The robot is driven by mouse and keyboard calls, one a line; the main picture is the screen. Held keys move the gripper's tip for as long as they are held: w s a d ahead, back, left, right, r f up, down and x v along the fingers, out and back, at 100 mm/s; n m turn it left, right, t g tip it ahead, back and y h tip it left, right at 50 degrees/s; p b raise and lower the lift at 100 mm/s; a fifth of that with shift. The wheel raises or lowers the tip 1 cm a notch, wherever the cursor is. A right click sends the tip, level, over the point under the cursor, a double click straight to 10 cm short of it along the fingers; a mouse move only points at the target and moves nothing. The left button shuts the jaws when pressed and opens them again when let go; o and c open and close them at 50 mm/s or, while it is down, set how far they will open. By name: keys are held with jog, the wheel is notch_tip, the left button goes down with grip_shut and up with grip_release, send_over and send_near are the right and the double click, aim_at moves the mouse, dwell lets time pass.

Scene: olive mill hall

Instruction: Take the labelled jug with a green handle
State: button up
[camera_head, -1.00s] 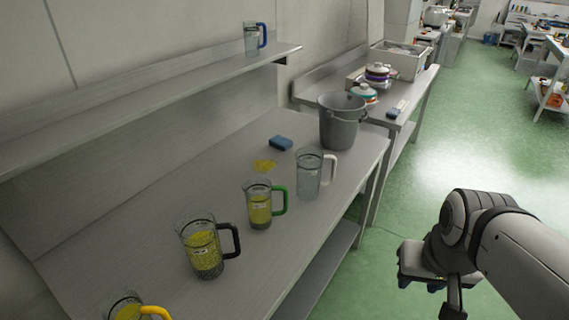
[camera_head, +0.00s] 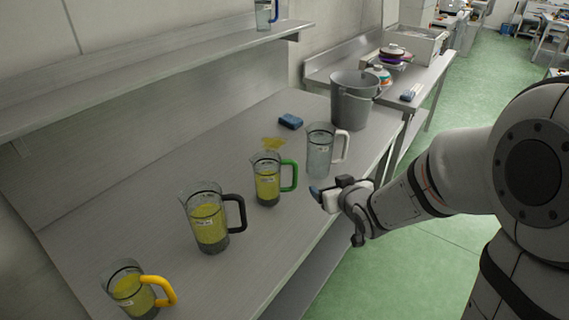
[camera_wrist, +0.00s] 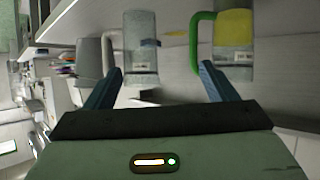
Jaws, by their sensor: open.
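The jug with a green handle (camera_head: 266,182) stands upright on the steel table, with yellow-green liquid, a darker bottom layer and a small pale label. Its green handle points right in the head view. In the wrist view the same jug (camera_wrist: 234,32) is at the upper right, cut by the top edge, its handle on the left. My gripper (camera_head: 330,193) is to the right of the jug, near the table's front edge, apart from it. In the wrist view its two blue fingers (camera_wrist: 162,76) are spread with nothing between them.
A clear jug with a white handle (camera_head: 319,152) stands just behind. A black-handled jug (camera_head: 207,222) and a yellow-handled jug (camera_head: 128,292) stand nearer. A grey bucket (camera_head: 350,103), blue sponge (camera_head: 290,121) and yellow spill (camera_head: 273,143) lie farther back. A shelf (camera_head: 150,77) runs above.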

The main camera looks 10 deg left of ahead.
aim_at(274, 182)
jog(key=w+a+f+n+y, duration=0.1)
jog(key=a+y, duration=0.1)
jog(key=a, duration=0.3)
jog(key=w+a+f+y, duration=0.1)
jog(key=a+f, duration=0.1)
jog(key=a, duration=0.4)
jog(key=w+a+f+n+y, duration=0.1)
jog(key=w+a+y, duration=0.1)
jog(key=a, duration=0.3)
jog(key=shift+a+f+n+y, duration=0.3)
jog(key=shift+f, duration=0.1)
jog(key=shift+t, duration=0.3)
jog(key=c, duration=1)
jog(key=shift+r, duration=0.1)
